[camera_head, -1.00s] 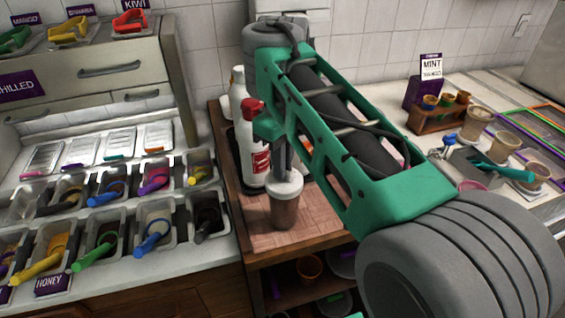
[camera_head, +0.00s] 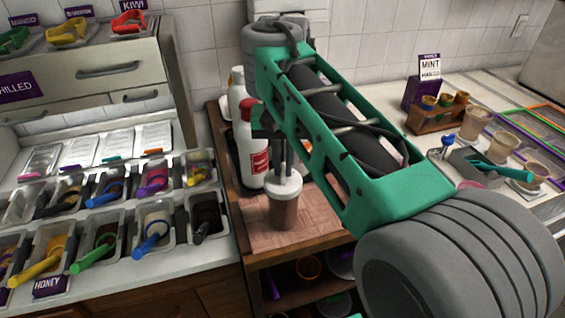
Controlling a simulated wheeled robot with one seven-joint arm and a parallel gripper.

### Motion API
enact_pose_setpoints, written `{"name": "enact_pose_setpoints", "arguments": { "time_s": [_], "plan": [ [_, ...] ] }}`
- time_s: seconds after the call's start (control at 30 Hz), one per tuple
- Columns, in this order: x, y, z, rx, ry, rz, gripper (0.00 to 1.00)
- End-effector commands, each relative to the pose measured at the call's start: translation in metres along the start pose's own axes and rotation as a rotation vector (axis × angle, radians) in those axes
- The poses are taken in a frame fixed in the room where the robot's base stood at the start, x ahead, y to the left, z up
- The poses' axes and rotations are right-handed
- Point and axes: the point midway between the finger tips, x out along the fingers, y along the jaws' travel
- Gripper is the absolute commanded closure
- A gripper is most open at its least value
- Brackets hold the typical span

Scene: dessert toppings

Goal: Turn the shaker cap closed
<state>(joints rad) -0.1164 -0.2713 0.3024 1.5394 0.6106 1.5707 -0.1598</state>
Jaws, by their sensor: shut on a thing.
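The shaker (camera_head: 284,211) stands upright on the wooden counter section, a brown container with a white-grey cap (camera_head: 285,186) on top. My gripper (camera_head: 284,173) reaches down from above and is shut on the cap. My green arm link covers part of the view above and to the right of it. The fine detail of the fingers on the cap and the cap's closing marks are too small to tell.
White bottles (camera_head: 252,150), one with a red top, stand just behind and left of the shaker. Topping bins (camera_head: 150,228) with scoops fill the left counter. Cups (camera_head: 475,122) and a wooden rack (camera_head: 438,117) stand at right. The wooden board (camera_head: 262,241) before the shaker is clear.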

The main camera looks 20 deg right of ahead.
Motion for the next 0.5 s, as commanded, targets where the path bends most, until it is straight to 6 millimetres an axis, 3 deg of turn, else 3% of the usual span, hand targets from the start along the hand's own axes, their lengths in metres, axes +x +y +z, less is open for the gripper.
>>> {"name": "enact_pose_setpoints", "arguments": {
  "time_s": [0.5],
  "plan": [
    [0.0006,0.0013,0.0004,0.379,-0.001,0.001,1.00]
  ]
}}
